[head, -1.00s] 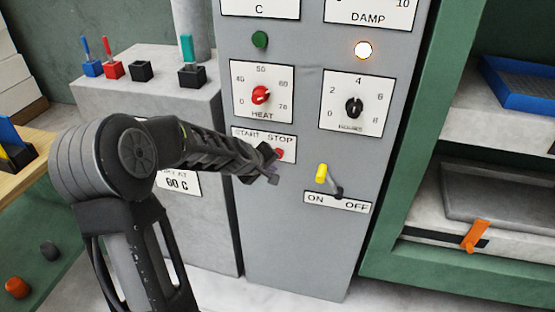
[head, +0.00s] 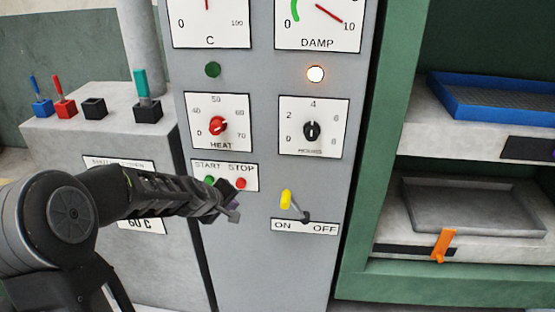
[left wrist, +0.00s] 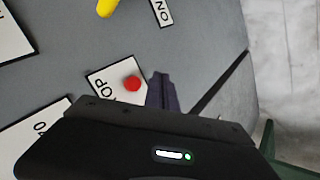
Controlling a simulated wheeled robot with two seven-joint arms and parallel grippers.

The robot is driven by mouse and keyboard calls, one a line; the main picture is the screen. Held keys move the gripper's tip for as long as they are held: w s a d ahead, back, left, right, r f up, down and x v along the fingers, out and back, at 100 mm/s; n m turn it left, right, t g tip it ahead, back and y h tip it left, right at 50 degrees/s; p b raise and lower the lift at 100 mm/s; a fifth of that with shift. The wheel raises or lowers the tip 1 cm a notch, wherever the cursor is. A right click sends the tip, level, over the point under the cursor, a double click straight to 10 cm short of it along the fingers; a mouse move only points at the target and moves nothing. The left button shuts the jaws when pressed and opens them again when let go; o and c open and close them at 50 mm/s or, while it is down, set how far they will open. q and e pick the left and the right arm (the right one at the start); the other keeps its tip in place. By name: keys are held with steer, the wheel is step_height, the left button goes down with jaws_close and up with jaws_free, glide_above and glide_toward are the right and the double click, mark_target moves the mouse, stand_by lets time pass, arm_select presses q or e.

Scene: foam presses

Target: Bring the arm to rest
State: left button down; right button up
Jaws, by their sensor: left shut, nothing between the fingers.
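My left gripper (head: 233,215) is shut and empty. It reaches in from the left in the head view, in front of the grey control panel (head: 262,262), just below the START/STOP plate. In the left wrist view its closed fingers (left wrist: 163,92) show beside the red STOP button (left wrist: 132,84). I cannot tell whether the fingertips touch the panel. The STOP button also shows in the head view (head: 241,183), with the green START button (head: 209,181) to its left. My right gripper is not in view.
The yellow-tipped ON/OFF lever (head: 286,199) leans toward ON. The red HEAT knob (head: 217,126) and black HOURS knob (head: 312,130) sit above. A lamp (head: 315,74) glows white. A grey block with coloured levers (head: 60,130) stands left; a green shelf with trays (head: 362,190) stands right.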

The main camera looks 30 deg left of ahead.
arm_select(q)
steer(key=s+d+f+m+g+h, duration=0.15)
steer(key=s+d+f+m, duration=0.25)
steer(key=d+f, duration=0.6)
steer(key=s+d+f+m+g+h, duration=0.1)
steer(key=s+d+f+m+g, duration=0.2)
steer(key=d+f, duration=0.65)
steer(key=s+d+f+m+g+h, duration=0.1)
steer(key=s+d+f+m+g, duration=0.1)
steer(key=s+d+f, duration=0.4)
steer(key=s+d+f+m+g+h, duration=0.2)
steer(key=s+d+f, duration=0.3)
steer(key=s+d, duration=0.5)
steer(key=s+m, duration=0.1)
steer(key=s, duration=0.2)
steer(key=shift+s+f, duration=0.35)
steer(key=shift+s, duration=0.05)
steer(key=shift+a, duration=0.1)
